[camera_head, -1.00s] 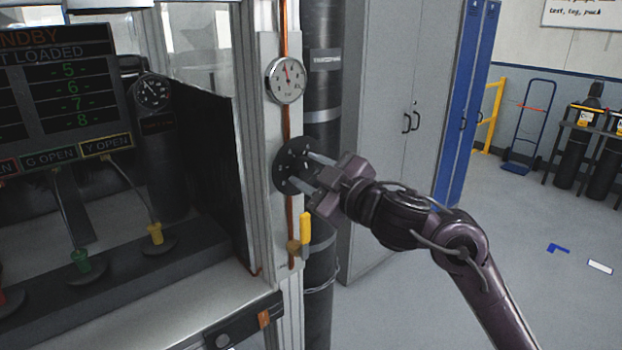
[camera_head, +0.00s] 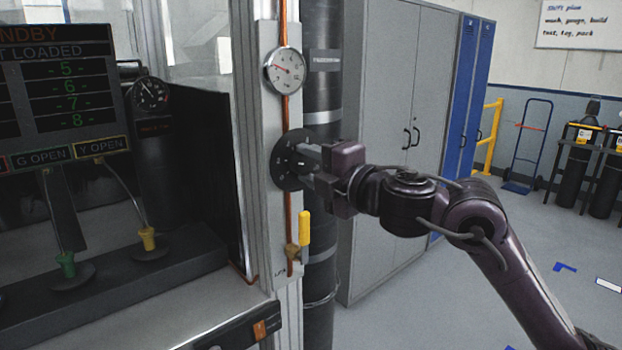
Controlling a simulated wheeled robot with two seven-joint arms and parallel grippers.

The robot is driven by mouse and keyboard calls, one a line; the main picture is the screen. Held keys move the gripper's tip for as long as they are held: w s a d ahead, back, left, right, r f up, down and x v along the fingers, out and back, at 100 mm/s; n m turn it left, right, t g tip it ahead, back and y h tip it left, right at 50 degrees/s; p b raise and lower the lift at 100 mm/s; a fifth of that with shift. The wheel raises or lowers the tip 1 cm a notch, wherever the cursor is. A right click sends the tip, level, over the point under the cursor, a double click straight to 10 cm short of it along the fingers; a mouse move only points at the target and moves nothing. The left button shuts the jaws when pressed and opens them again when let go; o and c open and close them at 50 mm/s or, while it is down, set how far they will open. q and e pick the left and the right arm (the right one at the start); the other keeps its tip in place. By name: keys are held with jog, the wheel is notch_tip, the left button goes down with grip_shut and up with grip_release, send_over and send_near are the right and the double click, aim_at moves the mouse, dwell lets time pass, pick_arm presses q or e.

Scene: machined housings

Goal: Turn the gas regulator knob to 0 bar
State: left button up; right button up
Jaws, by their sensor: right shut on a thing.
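The regulator's round black dial plate (camera_head: 283,172) is mounted on the pale upright panel, with pale marks around its rim. My right gripper (camera_head: 300,160) reaches in from the right and is shut on the knob at the middle of the plate. The fingers and the gripper body hide most of the knob, so its pointer cannot be read. A round white pressure gauge (camera_head: 286,70) sits above on the copper pipe. Its red needle points to the left and slightly up. My left gripper is not in view.
A yellow-handled valve (camera_head: 304,229) sits on the pipe just below the dial plate. A dark vertical cylinder (camera_head: 322,110) stands behind the panel. Grey cabinets (camera_head: 385,130) are behind my right arm. A test cell with a display (camera_head: 60,80) is on the left.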

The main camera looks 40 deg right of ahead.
jog(key=n+b, duration=0.5)
jog(key=n, duration=0.1)
jog(key=n+b, duration=0.1)
jog(key=n, duration=0.1)
jog(key=n+b, duration=0.1)
jog(key=n, duration=0.1)
jog(key=shift+r+n, duration=0.2)
jog(key=shift+n, duration=0.1)
jog(key=shift+b, duration=0.3)
jog(key=o, duration=1)
jog(key=shift+w+f+n, duration=0.1)
jog(key=shift+n, duration=0.2)
